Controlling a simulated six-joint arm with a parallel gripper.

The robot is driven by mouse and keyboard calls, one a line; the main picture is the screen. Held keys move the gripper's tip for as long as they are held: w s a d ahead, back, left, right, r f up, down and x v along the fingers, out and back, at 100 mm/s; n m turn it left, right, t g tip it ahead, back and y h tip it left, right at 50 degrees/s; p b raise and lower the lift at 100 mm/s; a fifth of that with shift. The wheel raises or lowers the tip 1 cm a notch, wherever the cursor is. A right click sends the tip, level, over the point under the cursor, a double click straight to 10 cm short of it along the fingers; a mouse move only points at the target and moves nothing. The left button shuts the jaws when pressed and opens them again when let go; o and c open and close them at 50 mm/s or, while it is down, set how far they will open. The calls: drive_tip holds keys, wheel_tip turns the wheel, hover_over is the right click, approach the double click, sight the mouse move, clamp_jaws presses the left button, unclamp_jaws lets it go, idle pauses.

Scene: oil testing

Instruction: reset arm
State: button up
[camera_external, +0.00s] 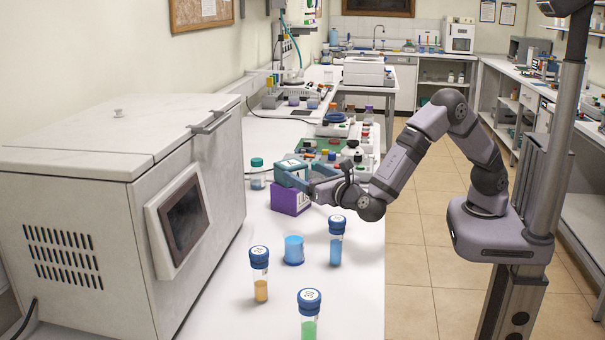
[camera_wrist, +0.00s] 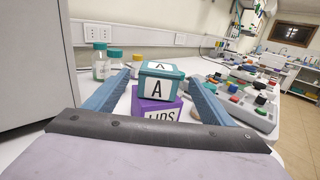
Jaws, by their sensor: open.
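My gripper (camera_external: 298,177) is open, with its blue fingers reaching toward a small teal box marked A. In the wrist view the two fingers of my gripper (camera_wrist: 158,76) stand apart on either side of the teal box (camera_wrist: 160,85). I cannot tell whether either finger touches it. The teal box rests on a purple box marked LIDS (camera_wrist: 160,108), which also shows on the white bench below my gripper (camera_external: 290,201). The lower part of the purple box is hidden behind my gripper's front edge in the wrist view.
Blue-capped tubes hold orange (camera_external: 261,289), green (camera_external: 309,328) and blue (camera_external: 336,250) liquid near a blue cup (camera_external: 293,250). A large white machine (camera_external: 190,170) stands on the left. Teal-capped bottles (camera_wrist: 101,66) stand behind. Coloured items crowd the bench beyond; the floor at right is clear.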

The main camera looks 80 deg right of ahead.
idle(0.3)
